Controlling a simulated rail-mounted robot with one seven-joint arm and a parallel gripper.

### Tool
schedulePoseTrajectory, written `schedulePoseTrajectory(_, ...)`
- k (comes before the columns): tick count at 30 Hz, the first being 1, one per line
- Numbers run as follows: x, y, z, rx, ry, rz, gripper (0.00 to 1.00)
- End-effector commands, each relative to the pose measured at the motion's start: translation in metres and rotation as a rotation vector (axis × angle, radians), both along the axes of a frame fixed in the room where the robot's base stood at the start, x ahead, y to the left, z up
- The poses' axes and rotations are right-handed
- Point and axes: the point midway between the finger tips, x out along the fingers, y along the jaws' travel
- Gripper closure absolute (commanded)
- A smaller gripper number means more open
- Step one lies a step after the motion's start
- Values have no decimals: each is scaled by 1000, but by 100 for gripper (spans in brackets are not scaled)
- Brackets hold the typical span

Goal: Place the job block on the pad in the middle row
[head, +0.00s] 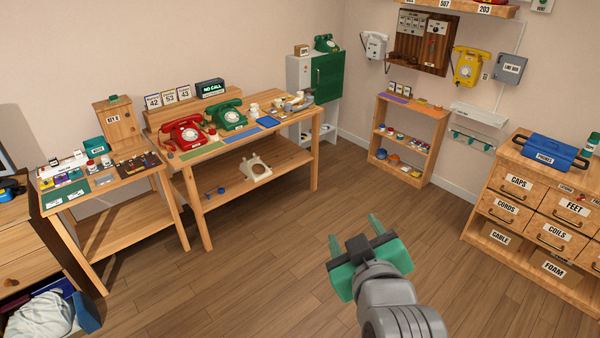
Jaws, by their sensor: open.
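My gripper (354,228) is open and empty, held over bare floor in the lower middle of the head view, well away from the furniture. I cannot pick out the job block for certain; the small items are too small to tell. The small table (112,184) at the left bears several flat coloured pads, among them a teal pad (53,200) near its front left corner and a grey pad (103,180). The long bench (200,162) bears a blue pad (235,134) in front of the phones. I cannot tell which pad is the middle-row one.
A red phone (183,132) and a green phone (226,115) stand on the long bench. A low shelf (407,150) stands in the back corner. A drawer cabinet (540,215) is at the right, with a blue case (551,151) on top. The floor (240,275) between is clear.

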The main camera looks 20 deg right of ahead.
Motion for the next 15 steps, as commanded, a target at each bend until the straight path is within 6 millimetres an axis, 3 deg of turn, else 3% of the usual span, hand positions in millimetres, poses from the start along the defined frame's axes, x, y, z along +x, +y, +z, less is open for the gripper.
schedulePoseTrajectory(1,1,44,45,16,-138,36,42)
schedulePoseTrajectory(3,-10,98,105,71,-339,86,42)
schedulePoseTrajectory(6,-46,163,177,173,-592,174,42)
schedulePoseTrajectory(10,-97,212,234,294,-813,274,42)
schedulePoseTrajectory(12,-115,224,249,336,-878,308,42)
schedulePoseTrajectory(15,-126,230,258,361,-916,328,42)
